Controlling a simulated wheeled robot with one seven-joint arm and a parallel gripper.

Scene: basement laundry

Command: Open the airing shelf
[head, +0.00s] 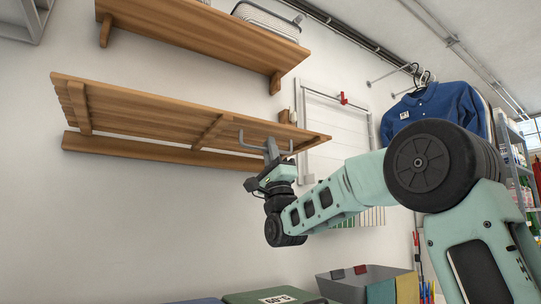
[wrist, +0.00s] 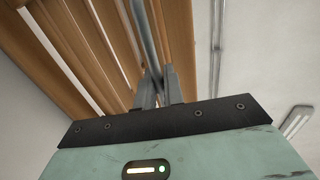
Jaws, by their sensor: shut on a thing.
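The airing shelf (head: 150,105) is a slatted wooden panel on the wall, seen from below in the head view. It stands out from the wall above a wooden rail (head: 150,148). A grey metal handle (head: 262,147) hangs at its near edge. My gripper (head: 272,150) is shut on this handle, with the arm reaching up from the right. In the wrist view, the two grey fingers (wrist: 158,88) close around the grey bar (wrist: 145,35), and the shelf's slats (wrist: 85,45) fill the upper left. The fingers hide part of the bar.
A fixed wooden shelf (head: 200,35) with a wire basket (head: 266,20) is above. A white wall rack (head: 325,125) with a red clip and a hanging blue shirt (head: 435,108) are to the right. Bins (head: 340,287) stand below. The wall at lower left is clear.

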